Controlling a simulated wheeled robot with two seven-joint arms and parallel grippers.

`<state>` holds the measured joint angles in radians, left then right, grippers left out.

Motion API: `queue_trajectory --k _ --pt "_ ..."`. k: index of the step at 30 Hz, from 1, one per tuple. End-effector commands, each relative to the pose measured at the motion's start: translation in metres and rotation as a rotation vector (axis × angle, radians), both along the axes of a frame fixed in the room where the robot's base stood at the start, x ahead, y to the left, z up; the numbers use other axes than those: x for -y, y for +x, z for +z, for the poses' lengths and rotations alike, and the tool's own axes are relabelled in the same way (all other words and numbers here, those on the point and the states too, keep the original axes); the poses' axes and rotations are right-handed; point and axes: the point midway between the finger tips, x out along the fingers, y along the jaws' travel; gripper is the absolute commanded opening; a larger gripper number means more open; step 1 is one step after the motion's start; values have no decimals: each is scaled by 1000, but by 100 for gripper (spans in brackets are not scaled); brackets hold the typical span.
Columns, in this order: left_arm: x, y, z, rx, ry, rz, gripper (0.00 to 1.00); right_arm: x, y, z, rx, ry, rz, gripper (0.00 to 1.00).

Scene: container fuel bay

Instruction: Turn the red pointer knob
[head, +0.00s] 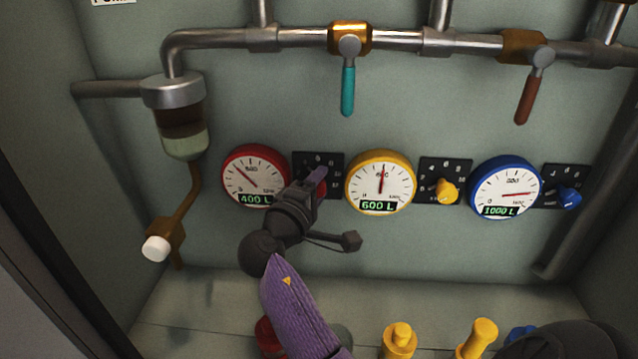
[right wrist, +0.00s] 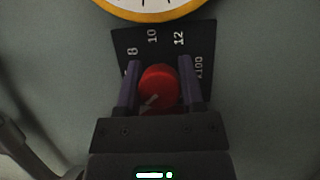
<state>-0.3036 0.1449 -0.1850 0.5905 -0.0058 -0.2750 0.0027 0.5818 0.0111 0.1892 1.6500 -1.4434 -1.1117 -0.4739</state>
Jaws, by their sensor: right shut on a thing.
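The red pointer knob (right wrist: 158,86) sits on a black scale plate (right wrist: 200,45) with white numbers, between the fingers of my right gripper (right wrist: 159,68) in the right wrist view. My right gripper is shut on the knob. The knob's white pointer mark aims to the lower left in that view. The red gauge's display reads 400 L. My left gripper is not in view.
The yellow knob (head: 446,191) and blue knob (head: 568,197) sit on plates to the right, with the blue gauge (head: 477,190) between them. Above, a pipe carries a teal lever (head: 348,92) and a brown lever (head: 528,100). A filter bowl (head: 181,132) hangs at left.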

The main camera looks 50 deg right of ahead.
Motion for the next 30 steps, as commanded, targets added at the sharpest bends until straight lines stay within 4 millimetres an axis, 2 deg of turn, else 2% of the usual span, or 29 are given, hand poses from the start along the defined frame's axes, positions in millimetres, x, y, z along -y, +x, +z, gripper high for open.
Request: queue_trajectory --k 5,6,10,11,20,23,30 --pt "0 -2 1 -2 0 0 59 -1 2 4 7 -8 7 0" --pt "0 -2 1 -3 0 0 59 -1 2 4 7 -8 7 53" --pt "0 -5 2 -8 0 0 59 -1 1 3 6 -7 5 81" --pt "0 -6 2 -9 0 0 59 -1 1 3 5 -6 5 84" --pt "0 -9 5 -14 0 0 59 -4 0 2 2 -3 4 84" --pt "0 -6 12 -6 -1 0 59 -22 -6 4 1 -1 6 84" --pt "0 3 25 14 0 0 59 -79 -22 3 4 -2 6 84"
